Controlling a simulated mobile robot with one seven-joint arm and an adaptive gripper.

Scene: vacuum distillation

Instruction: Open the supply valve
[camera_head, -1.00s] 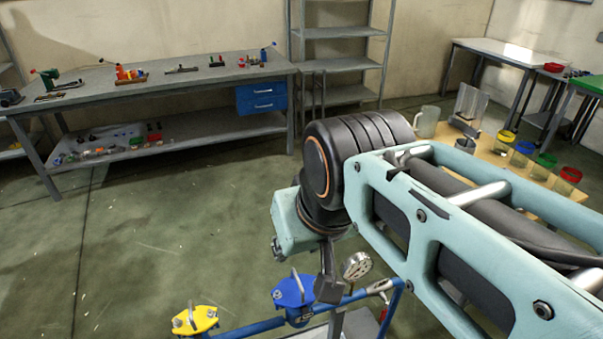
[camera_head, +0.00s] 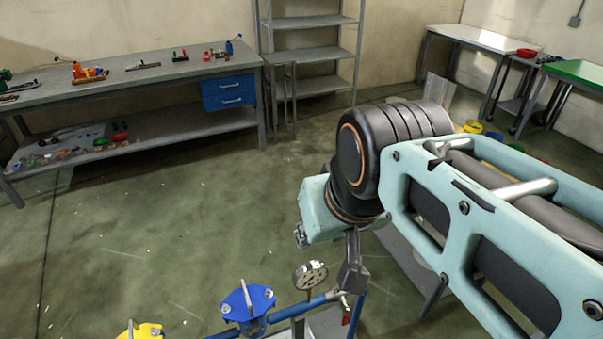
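A blue pipe (camera_head: 291,312) runs across the bottom of the view. It carries a blue flanged valve (camera_head: 247,302) with a metal handle on top. A yellow flanged valve (camera_head: 141,331) is at the lower left, cut off by the frame edge. A round pressure gauge (camera_head: 311,275) stands on the pipe. My gripper (camera_head: 350,279) points down just right of the gauge, over the pipe's right end. Only a dark grey part of it shows, so whether it is open or shut, or touches the fitting below, is unclear. Which valve is the supply valve is not marked.
My arm fills the right side and hides part of a low table. A long workbench (camera_head: 150,85) with small tools and a blue drawer unit (camera_head: 229,93) stands at the back left. Behind are a metal shelf (camera_head: 308,50) and a white table (camera_head: 487,36). The floor between is clear.

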